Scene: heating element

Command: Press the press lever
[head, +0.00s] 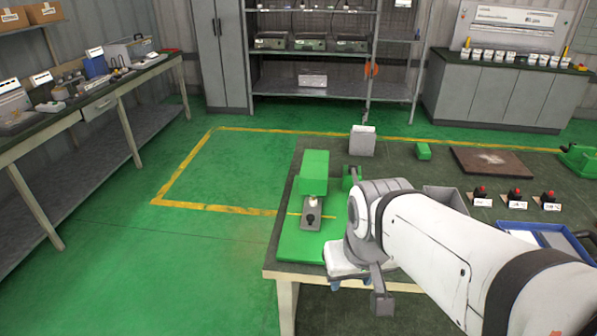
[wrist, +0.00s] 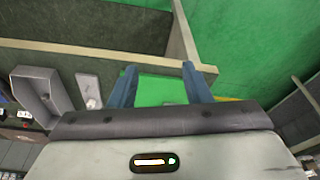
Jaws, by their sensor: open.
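The green press (head: 313,172) stands on the near left of the dark table, with a flat green base plate (head: 300,246) and a small grey fixture under its head. A thin yellow rod lies across at the fixture. A green part with a dark end (head: 350,178), beside the press head, is partly behind my arm; I cannot tell whether it is the press lever. My gripper (head: 350,285) is at the table's near edge, right of the base plate, with its blue fingers apart and nothing between them. In the wrist view, green surface (wrist: 155,90) shows beyond the open fingers (wrist: 159,70).
A grey bin (head: 446,198), red-buttoned boxes (head: 514,196), a blue tray (head: 545,235) and a dark board (head: 492,161) are on the table to the right. A pale box (head: 362,141) stands at the far edge. Green floor (head: 190,250) is clear on the left.

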